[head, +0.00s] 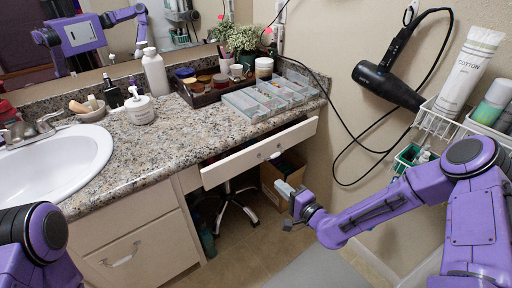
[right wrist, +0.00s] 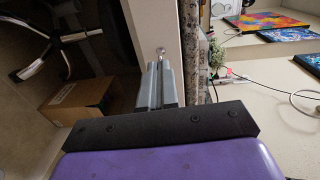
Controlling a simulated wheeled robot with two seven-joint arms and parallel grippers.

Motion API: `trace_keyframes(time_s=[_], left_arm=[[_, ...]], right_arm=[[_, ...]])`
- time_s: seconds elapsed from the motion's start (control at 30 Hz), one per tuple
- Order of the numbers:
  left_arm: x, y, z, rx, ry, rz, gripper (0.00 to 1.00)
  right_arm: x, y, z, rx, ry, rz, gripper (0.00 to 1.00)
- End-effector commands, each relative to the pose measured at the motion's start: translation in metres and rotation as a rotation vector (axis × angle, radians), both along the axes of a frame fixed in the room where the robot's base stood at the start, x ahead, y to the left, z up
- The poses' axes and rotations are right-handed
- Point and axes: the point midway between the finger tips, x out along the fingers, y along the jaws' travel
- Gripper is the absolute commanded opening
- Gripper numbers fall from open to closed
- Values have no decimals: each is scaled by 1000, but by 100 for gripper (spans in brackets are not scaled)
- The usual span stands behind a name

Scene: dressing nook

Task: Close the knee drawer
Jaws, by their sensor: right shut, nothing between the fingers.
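The knee drawer (head: 245,161) is a cream panel under the granite counter. It stands out a little from the counter edge, with a dark gap behind its top edge. A small round knob (head: 275,155) sits on its front. My right gripper (head: 286,190) is shut and empty, just in front of and below the knob, apparently apart from it. In the right wrist view, the closed fingers (right wrist: 158,88) point at the drawer front (right wrist: 153,25) and its knob (right wrist: 161,51). Only part of my left arm shows at the lower left of the head view; its gripper is out of view.
The granite counter (head: 185,146) holds a sink (head: 50,160), bottles, a dark tray and clear organizers (head: 262,98). Below are a chair base (head: 236,205) and a cardboard box (head: 272,178). A hair dryer (head: 388,85) with a hanging cord and a wire basket are at the right wall.

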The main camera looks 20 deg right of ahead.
Motion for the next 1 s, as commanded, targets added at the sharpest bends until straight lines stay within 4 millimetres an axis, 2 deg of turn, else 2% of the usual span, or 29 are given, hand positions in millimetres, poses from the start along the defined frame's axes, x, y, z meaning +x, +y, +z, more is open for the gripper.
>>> trace_keyframes(time_s=[0.03,0.1,0.27,0.7,0.83,1.0], left_arm=[[0,0,3,0,0,0,78],[0,0,1,0,0,0,78],[0,0,-10,0,0,0,78],[0,0,-38,1,-1,0,78],[0,0,-41,1,-1,0,78],[0,0,-42,1,-1,0,78]], right_arm=[[6,-6,15,24,-37,-3,0],[12,-7,21,38,-63,3,0],[35,4,18,37,-66,8,0],[120,35,18,35,-63,6,0],[134,40,19,37,-61,6,0],[140,42,20,37,-60,6,0]])
